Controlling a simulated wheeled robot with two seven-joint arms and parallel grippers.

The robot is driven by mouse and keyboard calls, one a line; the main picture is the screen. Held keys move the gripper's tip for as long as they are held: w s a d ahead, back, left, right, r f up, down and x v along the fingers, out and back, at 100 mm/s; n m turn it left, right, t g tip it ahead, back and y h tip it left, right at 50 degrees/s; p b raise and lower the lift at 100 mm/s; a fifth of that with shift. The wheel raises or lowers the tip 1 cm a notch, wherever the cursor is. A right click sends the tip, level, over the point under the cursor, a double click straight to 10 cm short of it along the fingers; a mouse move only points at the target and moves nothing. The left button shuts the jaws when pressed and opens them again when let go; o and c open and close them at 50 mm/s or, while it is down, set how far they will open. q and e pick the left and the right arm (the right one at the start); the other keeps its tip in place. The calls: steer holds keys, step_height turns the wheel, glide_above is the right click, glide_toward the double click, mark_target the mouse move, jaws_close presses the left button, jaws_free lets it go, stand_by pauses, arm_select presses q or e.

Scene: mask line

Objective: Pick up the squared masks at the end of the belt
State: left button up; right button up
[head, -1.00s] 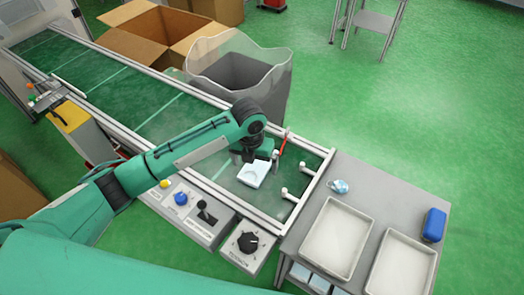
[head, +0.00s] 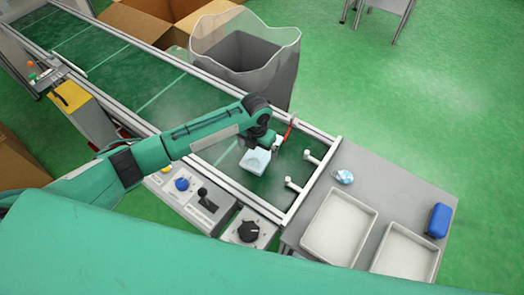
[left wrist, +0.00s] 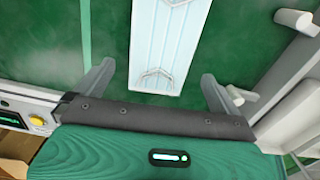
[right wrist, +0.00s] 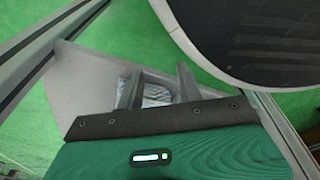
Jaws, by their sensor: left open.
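A pale white-blue squared mask (head: 255,161) lies on the green belt (head: 225,158) near its end. My left gripper (head: 262,148) is just above its far side and covers part of it. In the left wrist view the mask (left wrist: 172,40) reaches between the two spread fingers (left wrist: 157,72), with nothing clasped. Whether the fingers touch it cannot be told. My right gripper is outside the head view. In its own wrist view its fingers (right wrist: 160,72) stand apart, with a wrinkled bluish surface showing behind them.
A grey table past the belt's end holds two white trays (head: 338,232) (head: 405,258), a crumpled bluish item (head: 345,177) and a blue object (head: 438,220). White pegs (head: 292,185) stand by the belt's end. A lined bin (head: 247,62) stands behind; a control panel (head: 200,200) in front.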

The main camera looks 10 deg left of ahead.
mark_target(257, 156)
arm_select(q)
step_height(257, 156, down, 4)
steer(key=shift+r, duration=0.15)
steer(key=c, duration=1)
steer(key=shift+r, duration=0.15)
